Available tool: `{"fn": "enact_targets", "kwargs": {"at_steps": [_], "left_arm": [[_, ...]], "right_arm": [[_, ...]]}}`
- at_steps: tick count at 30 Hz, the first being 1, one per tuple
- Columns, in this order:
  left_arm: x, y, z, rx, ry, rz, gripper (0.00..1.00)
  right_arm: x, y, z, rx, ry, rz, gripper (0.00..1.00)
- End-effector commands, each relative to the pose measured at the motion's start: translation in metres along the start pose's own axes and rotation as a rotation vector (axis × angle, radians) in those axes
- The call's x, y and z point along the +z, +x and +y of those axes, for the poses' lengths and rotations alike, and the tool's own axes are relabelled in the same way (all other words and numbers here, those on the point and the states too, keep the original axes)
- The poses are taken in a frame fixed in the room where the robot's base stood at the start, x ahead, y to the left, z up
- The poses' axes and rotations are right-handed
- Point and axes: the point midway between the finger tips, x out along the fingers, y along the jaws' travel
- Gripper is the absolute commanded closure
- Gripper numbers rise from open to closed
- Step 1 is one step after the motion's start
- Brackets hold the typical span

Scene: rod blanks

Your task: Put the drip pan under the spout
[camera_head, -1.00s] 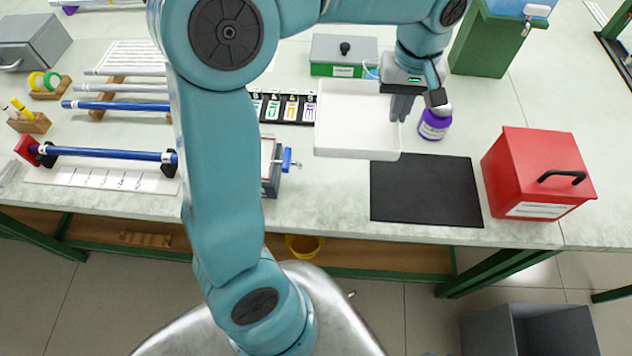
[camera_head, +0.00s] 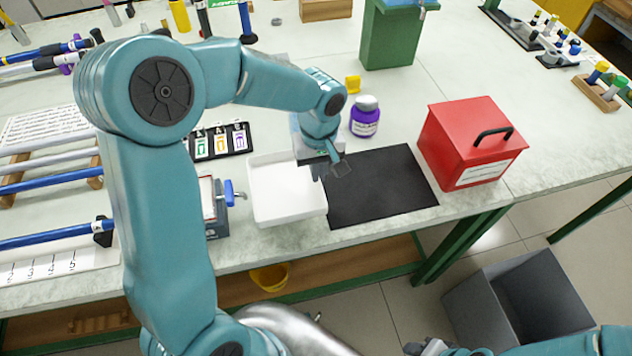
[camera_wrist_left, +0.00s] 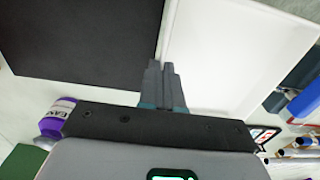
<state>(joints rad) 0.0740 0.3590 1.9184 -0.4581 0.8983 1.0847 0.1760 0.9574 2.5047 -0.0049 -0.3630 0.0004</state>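The drip pan (camera_head: 285,190) is a shallow white rectangular tray just left of the black mat. It fills the upper right of the left wrist view (camera_wrist_left: 225,45). My left gripper (camera_head: 330,168) is at the pan's right wall. In the left wrist view its two fingers (camera_wrist_left: 161,70) are close together on the pan's rim. Whether the pan touches the table is unclear. A green stand (camera_head: 392,38) at the back has a small pale fitting (camera_head: 422,10) on its right side, cut by the picture's top; I cannot tell if it is the spout. My right gripper (camera_head: 445,348) shows only partly at the bottom edge.
A black mat (camera_head: 380,185) lies right of the pan, with a red box (camera_head: 472,145) beyond it. A purple jar (camera_head: 365,117) stands behind the mat. A small clamp device (camera_head: 213,205) is close left of the pan. A grey bin (camera_head: 518,300) stands on the floor.

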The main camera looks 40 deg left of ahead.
Motion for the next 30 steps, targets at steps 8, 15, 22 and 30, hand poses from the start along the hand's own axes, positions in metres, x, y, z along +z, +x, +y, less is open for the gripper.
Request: {"fn": "enact_targets", "kwargs": {"at_steps": [8, 15, 22, 30], "left_arm": [[0.000, 0.037, -0.003, -0.003, -0.001, -0.002, 1.00], [0.000, 0.048, -0.002, 0.001, -0.001, 0.001, 1.00], [0.000, 0.051, -0.002, 0.001, -0.001, 0.001, 1.00], [0.000, 0.050, -0.002, 0.001, -0.001, 0.001, 0.71]], "right_arm": [[0.000, 0.002, 0.001, 0.000, 0.000, 0.000, 0.57], [0.000, 0.002, 0.001, 0.000, 0.000, 0.000, 0.57], [0.000, 0.006, 0.002, 0.000, 0.000, 0.000, 0.57], [0.000, 0.005, 0.002, 0.000, 0.000, 0.000, 0.57]]}}
